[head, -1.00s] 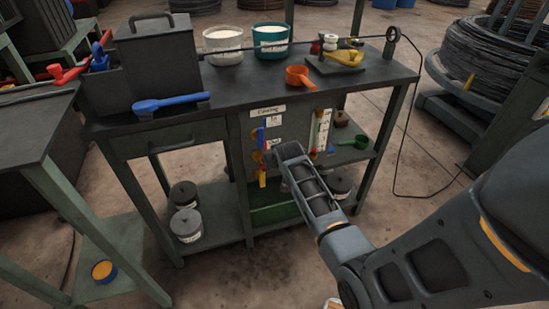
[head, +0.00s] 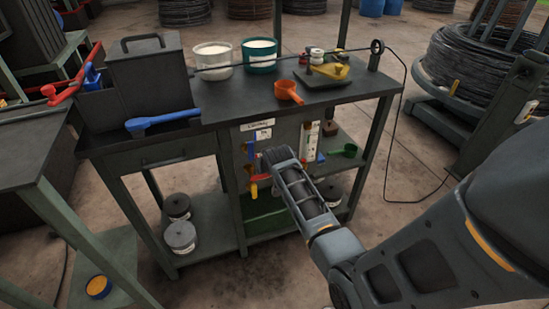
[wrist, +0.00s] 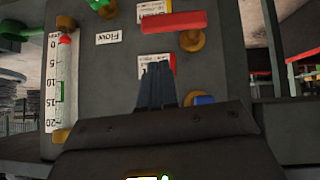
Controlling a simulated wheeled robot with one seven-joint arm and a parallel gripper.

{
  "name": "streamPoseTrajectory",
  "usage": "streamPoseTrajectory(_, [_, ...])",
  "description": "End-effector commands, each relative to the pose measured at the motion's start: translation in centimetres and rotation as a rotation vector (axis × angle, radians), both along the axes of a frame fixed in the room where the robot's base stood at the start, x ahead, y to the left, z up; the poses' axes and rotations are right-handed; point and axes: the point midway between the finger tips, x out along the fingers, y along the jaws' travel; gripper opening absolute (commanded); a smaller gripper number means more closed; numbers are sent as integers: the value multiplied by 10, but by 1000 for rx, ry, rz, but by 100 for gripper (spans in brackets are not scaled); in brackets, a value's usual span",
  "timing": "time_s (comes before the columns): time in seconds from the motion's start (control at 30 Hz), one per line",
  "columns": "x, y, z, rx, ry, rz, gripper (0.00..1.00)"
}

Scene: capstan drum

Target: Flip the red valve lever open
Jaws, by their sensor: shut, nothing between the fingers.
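The red valve lever (wrist: 174,22) lies level in the wrist view, with its brass pivot (wrist: 192,40) at its right end. In the head view, the lever (head: 262,177) shows as a small red bar low on the panel, partly beside my arm. My gripper (wrist: 156,68) is shut and empty, its fingertips in front of a white label with a red edge. A visible gap separates the tips from the lever in the wrist picture; depth is unclear.
A blue lever (head: 252,148) is on the same panel; a blue part (wrist: 203,99) shows beside my fingers. A flow gauge (wrist: 60,85) stands at the panel's side. The bench top (head: 215,115) overhangs above, with an orange scoop (head: 287,91) on it.

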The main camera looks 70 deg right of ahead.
Motion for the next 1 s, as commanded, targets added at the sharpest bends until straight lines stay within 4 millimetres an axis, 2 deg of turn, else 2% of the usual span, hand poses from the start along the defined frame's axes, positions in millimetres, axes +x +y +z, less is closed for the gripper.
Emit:
streamPoseTrajectory(0.03, [-1,2,11,-1,0,1,0])
streamPoseTrajectory(0.5, [-38,46,63,-2,-1,2,0])
streamPoseTrajectory(0.7, [-44,53,73,-1,0,3,0])
streamPoseTrajectory(1.0, [-45,54,75,1,0,2,0])
